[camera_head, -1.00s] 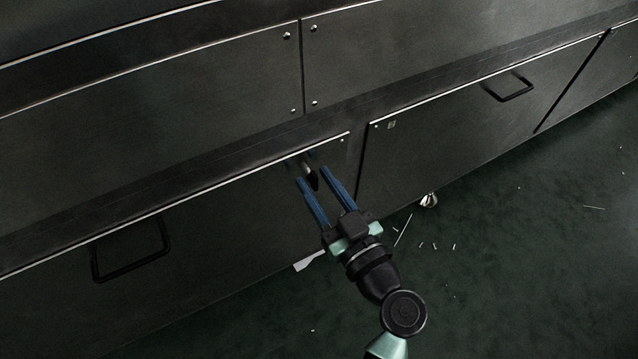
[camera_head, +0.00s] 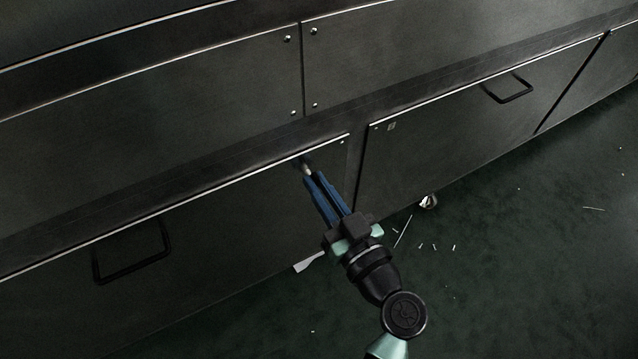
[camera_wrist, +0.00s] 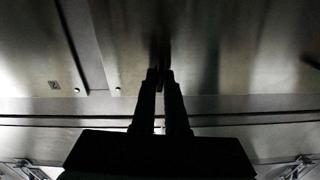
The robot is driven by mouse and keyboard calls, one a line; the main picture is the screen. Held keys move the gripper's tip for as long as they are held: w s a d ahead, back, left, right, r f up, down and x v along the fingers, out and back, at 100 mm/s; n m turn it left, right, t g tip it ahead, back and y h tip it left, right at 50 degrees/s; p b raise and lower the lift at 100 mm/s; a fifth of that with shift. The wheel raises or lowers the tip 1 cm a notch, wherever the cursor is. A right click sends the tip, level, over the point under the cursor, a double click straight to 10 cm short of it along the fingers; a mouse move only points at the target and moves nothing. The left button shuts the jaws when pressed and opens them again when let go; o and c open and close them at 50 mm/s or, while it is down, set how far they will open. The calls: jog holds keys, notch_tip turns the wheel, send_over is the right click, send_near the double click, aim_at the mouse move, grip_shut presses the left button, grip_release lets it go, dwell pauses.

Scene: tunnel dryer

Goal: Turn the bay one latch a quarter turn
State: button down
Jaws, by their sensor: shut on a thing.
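The latch (camera_head: 307,168) sits near the upper right corner of the lower left panel (camera_head: 215,225). Only a small pale part of it shows past my fingertips. My gripper (camera_head: 312,178) has its two blue fingers shut on the latch, reaching up to it from the lower right. In the wrist view my gripper (camera_wrist: 160,75) shows as dark fingers closed together on the dark latch (camera_wrist: 161,52). The latch's turn angle cannot be told, as the fingers hide most of it.
A black handle (camera_head: 132,250) is on the same panel, to the left. The neighbouring panel (camera_head: 450,125) has another handle (camera_head: 508,88). A caster (camera_head: 428,201) and pale scraps (camera_head: 403,231) are on the dark green floor, which is mostly clear at the right.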

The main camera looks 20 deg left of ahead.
jog(key=m+p, duration=0.1)
jog(key=m, duration=0.3)
jog(key=shift+d, duration=0.1)
jog(key=shift+w+f+m+p, duration=0.1)
jog(key=shift+m+p, duration=1.45)
jog(key=shift+m, duration=1.6)
jog(key=shift+w+f+m+p, duration=0.1)
jog(key=shift+m+p, duration=1.45)
jog(key=shift+m, duration=1.6)
jog(key=c, duration=0.9)
grip_release()
jog(key=shift+c, duration=0.2)
jog(key=shift+s, duration=0.1)
